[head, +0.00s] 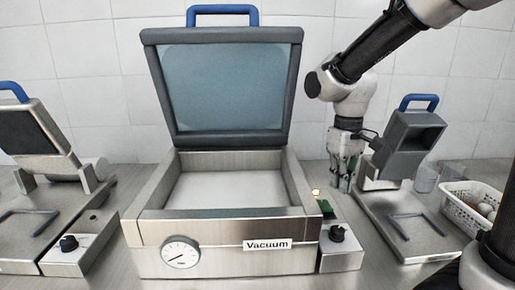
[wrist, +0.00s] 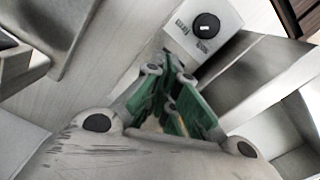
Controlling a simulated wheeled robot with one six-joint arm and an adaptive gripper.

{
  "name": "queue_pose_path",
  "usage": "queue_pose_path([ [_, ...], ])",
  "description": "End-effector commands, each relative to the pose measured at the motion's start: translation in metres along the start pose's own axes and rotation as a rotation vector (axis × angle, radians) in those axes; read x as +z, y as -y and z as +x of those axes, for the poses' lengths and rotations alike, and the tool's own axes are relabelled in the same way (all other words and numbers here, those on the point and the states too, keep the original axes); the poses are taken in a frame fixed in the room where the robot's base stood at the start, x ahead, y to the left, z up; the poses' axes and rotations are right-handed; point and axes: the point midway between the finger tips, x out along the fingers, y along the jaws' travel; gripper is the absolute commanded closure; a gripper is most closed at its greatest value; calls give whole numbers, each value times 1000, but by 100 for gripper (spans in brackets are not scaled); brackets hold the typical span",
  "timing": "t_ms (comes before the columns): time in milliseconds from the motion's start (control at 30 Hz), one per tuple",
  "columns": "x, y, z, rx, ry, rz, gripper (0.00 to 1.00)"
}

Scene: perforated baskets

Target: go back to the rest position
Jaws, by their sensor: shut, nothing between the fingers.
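My gripper (head: 342,183) points down in the head view, in the gap between the vacuum machine (head: 230,258) and the machine on the right (head: 408,152). Its fingers are shut and hold nothing. In the wrist view the green fingertips (wrist: 170,105) come together below a black knob (wrist: 206,26) on a pale control box. My arm reaches in from the upper right of the head view.
The vacuum machine's lid (head: 222,88) stands open and its chamber looks empty. Another machine (head: 45,142) stands at the left. A white perforated basket (head: 459,208) with pale round items and a clear container (head: 426,178) are at the right. A tiled wall closes the back.

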Motion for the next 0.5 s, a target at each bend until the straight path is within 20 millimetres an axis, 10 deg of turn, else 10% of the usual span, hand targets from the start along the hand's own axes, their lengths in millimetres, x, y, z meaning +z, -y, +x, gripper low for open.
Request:
queue_pose_path([
  [300,127,-36,-38,19,-200,257,100],
  [500,174,-47,-53,51,-337,367,100],
])
